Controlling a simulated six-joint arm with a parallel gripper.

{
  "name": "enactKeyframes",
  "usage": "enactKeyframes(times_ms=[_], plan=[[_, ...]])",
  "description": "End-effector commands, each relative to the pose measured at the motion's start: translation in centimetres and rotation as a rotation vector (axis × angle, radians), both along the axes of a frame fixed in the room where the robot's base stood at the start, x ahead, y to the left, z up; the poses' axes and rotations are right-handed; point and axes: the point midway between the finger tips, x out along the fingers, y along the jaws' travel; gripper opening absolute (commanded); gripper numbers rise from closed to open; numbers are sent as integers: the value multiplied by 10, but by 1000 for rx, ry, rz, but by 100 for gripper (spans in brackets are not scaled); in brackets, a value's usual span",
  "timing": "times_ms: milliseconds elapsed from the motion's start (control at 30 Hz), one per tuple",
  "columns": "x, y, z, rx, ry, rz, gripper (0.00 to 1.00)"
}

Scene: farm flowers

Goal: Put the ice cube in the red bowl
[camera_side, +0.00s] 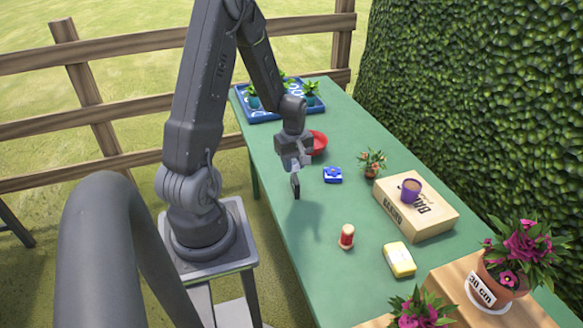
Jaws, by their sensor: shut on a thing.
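My gripper (295,186) hangs over the left part of the green table, pointing down. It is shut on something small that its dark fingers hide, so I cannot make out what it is. The red bowl (320,143) stands on the table behind and to the right of my gripper, partly covered by the wrist. I cannot pick out the ice cube anywhere in this view.
A small blue box (333,175) lies just right of my gripper. A red spool-like thing (346,236) and a yellow-white block (399,260) are nearer. A cardboard box (430,222) bears a purple cup (411,191). A blue tray (257,117) with plants stands at the back.

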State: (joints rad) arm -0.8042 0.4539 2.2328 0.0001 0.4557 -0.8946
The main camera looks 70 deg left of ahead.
Motion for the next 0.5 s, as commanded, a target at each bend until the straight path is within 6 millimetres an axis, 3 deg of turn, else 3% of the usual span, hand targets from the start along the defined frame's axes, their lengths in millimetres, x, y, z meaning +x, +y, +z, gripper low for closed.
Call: enactKeyframes(times_ms=[500], plan=[[100,142,17,0,0,-77,9]])
